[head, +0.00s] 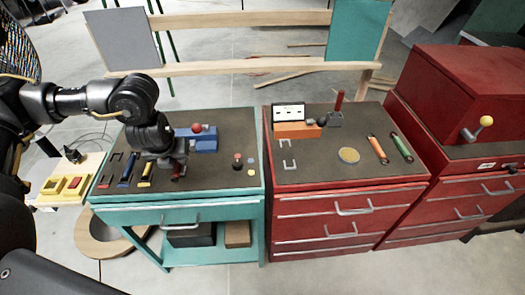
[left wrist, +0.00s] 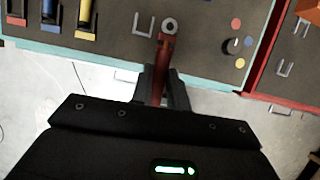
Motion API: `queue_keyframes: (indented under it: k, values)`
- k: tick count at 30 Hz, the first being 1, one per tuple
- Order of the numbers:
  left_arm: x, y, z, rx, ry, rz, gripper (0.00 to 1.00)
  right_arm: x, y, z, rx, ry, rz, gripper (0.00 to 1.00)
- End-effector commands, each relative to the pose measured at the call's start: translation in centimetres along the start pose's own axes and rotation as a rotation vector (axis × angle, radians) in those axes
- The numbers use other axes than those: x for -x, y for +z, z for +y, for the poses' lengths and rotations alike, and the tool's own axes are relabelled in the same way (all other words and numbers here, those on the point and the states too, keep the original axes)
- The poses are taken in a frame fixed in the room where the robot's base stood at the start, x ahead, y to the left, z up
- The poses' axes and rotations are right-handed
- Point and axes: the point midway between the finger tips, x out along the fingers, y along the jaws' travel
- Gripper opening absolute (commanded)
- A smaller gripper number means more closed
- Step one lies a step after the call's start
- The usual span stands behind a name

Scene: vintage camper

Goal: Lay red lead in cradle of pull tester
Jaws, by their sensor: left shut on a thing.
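My left gripper (head: 178,172) is over the front middle of the teal cabinet's dark top. In the left wrist view the gripper (left wrist: 160,92) is shut on the red lead (left wrist: 166,60). The lead points away from the fingers and has a grey ring at its far end (left wrist: 169,25), beside an empty U-shaped bracket (left wrist: 142,24). In the head view the red lead (head: 178,174) is mostly hidden by the gripper. An orange unit with a white display (head: 290,113), which looks like the pull tester, stands on the red cabinet, with pale U-shaped brackets (head: 289,165) before it. My right gripper is not seen.
Blue (head: 127,168) and yellow (head: 147,173) leads lie left of the gripper. A blue device (head: 205,140) stands behind it, and a black knob (head: 238,160) is to the right. The red cabinet also bears a red-handled block (head: 336,117), a round yellowish dish (head: 349,155) and two tubes.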

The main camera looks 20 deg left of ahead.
Motion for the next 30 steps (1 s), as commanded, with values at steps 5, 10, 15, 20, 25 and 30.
queue_keyframes:
  k: [5,10,15,20,25,30]
  values:
    - [0.1,-0.3,-1.2,0.132,0.06,-0.008,0.0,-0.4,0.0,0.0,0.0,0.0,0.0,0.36]
    - [0.2,-1.3,-3.0,0.43,0.19,-0.012,0.0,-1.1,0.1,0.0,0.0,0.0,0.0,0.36]
    - [1.0,-2.6,-5.4,0.892,0.375,-0.012,0.0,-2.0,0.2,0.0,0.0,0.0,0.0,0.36]
    - [2.7,-4.2,-7.9,1.466,0.605,-0.005,0.0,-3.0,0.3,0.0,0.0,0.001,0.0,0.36]
    - [5.2,-5.6,-10.0,2.024,0.839,0.005,0.0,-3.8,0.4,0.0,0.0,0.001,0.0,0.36]
    - [7.2,-6.4,-11.5,2.37,0.983,0.007,0.0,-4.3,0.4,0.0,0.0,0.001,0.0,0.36]
